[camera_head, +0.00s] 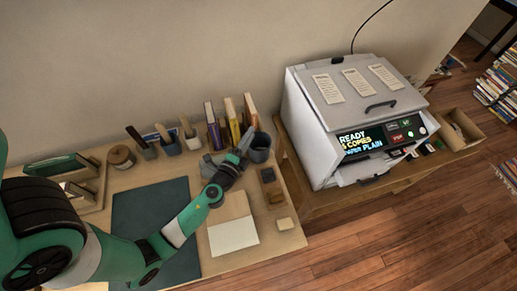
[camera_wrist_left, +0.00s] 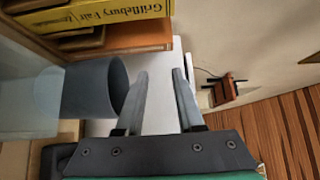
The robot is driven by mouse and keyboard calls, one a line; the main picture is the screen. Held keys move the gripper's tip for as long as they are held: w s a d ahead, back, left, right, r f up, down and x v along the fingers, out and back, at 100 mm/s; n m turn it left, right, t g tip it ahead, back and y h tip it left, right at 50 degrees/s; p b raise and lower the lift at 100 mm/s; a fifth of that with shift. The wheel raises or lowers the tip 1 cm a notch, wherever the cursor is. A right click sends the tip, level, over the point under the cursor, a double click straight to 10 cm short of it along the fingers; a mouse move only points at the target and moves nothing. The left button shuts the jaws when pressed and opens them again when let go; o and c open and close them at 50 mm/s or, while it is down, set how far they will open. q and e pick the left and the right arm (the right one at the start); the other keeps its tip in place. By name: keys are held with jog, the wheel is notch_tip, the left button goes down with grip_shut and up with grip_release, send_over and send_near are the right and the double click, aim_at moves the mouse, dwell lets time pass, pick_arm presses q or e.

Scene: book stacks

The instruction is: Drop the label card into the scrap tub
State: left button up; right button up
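The scrap tub seems to be the round grey tub (camera_head: 261,155) near the right edge of the desk; it is also large at the left in the left wrist view (camera_wrist_left: 92,90). My left gripper (camera_head: 245,138) is beside the tub, its fingers at the tub's left rim in the head view. In the wrist view its two fingers (camera_wrist_left: 160,95) stand apart, with a pale surface behind the gap and no clearly held card. My right gripper is out of view.
Upright books (camera_head: 232,120) and pen holders (camera_head: 168,141) line the back of the desk. A yellow book (camera_wrist_left: 100,14) is close to the gripper. A white copier (camera_head: 350,115) stands right of the desk. A dark mat (camera_head: 150,212) and a pale sheet (camera_head: 233,235) lie in front.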

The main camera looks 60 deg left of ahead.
pick_arm(q)
jog(key=b+v, duration=0.1)
jog(key=v, duration=1)
jog(key=shift+s+d+b, duration=0.25)
jog(key=shift+b, duration=0.05)
